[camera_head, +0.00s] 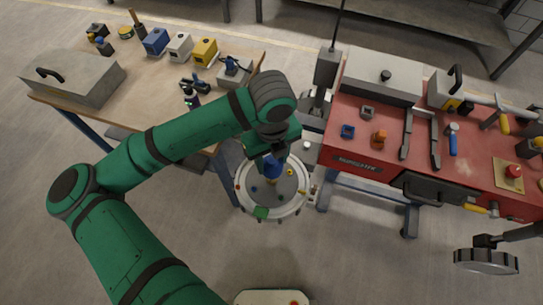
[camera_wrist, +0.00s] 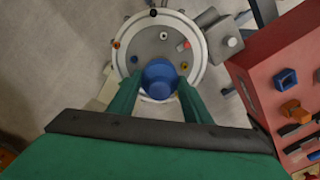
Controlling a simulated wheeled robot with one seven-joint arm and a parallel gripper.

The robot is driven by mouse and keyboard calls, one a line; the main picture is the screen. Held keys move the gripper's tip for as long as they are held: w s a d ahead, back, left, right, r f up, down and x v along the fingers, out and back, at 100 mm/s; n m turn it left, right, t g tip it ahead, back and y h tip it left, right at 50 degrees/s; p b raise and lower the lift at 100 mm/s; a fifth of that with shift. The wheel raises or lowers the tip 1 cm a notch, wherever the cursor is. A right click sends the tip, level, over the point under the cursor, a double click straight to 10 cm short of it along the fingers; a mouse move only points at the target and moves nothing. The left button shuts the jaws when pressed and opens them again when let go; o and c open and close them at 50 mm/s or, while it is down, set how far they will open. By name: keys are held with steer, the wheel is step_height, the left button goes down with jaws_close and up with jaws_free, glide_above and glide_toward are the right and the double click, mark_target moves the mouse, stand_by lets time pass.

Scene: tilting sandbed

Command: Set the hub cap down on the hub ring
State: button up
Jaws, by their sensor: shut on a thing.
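The blue hub cap (camera_wrist: 160,76) is between the two green fingers of my gripper (camera_wrist: 158,90), which are shut on it. In the head view the hub cap (camera_head: 271,167) is over the round grey bed with a pale rim (camera_head: 243,203), near its middle. A small yellow part (camera_head: 272,182) shows just below the cap in the head view. I cannot make out the hub ring clearly; the cap and gripper hide part of the bed's middle. I cannot tell whether the cap touches anything below.
Small parts lie around the bed, including a green block (camera_head: 261,212) and a red piece (camera_wrist: 187,45). A red workbench (camera_head: 345,142) with tools stands close on the right. A wooden table (camera_head: 135,85) with boxes stands on the left.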

steer(key=shift+w, duration=0.1)
steer(key=shift+f, duration=0.1)
steer(key=shift+d+f, duration=0.15)
steer(key=shift+f, duration=0.45)
steer(key=shift+a+f, duration=0.2)
steer(key=shift+f, duration=0.75)
steer(key=shift+s+f, duration=0.2)
steer(key=shift+f, duration=0.3)
steer(key=shift+w+f, duration=0.1)
steer(key=shift+f, duration=0.95)
steer(key=shift+d+f, duration=0.1)
steer(key=shift+f, duration=0.2)
